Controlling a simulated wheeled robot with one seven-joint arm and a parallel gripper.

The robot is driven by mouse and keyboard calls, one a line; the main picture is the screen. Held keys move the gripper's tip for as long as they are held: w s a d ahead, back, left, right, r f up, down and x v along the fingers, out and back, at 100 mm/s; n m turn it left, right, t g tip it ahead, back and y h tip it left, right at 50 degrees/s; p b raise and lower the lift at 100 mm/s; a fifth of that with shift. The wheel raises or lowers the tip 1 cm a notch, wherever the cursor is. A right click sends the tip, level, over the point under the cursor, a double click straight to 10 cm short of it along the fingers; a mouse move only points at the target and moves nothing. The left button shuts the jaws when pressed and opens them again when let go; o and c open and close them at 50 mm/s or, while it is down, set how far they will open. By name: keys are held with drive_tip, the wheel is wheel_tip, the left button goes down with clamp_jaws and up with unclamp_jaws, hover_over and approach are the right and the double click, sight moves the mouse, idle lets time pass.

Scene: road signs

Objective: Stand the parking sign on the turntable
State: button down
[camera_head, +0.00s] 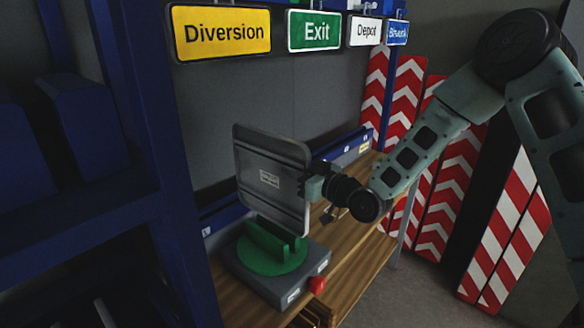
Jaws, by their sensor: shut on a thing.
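The sign (268,160) is a grey panel with rounded corners, seen from its back, with a small white label in its middle. Its front face is hidden, so I cannot read it as the parking sign. My gripper (312,187) is shut on the sign's right edge and holds it upright. The turntable (271,258) is a green disc with a raised slotted holder, on a grey base with a red knob (317,284). The sign's lower edge is directly over or at the green holder; I cannot tell whether it sits in the slot.
The turntable stands on a wooden bench (350,272). A blue post (160,160) rises close on the left. Signs hang above, among them yellow Diversion (227,32) and green Exit (314,31). Red-and-white chevron boards (450,185) lean at the right behind my arm.

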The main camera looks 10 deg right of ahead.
sight(295, 212)
drive_tip(key=shift+s+d+f+b, duration=0.1)
drive_tip(key=shift+f+b, duration=0.6)
idle(0.3)
wheel_tip(295, 212, down, 8)
drive_tip(key=b, duration=0.7)
drive_tip(key=shift+r, duration=0.25)
drive_tip(key=shift+f+b, duration=0.4)
drive_tip(key=shift+b, duration=0.2)
drive_tip(key=c, duration=1.3)
unclamp_jaws()
drive_tip(key=shift+s+f, duration=0.1)
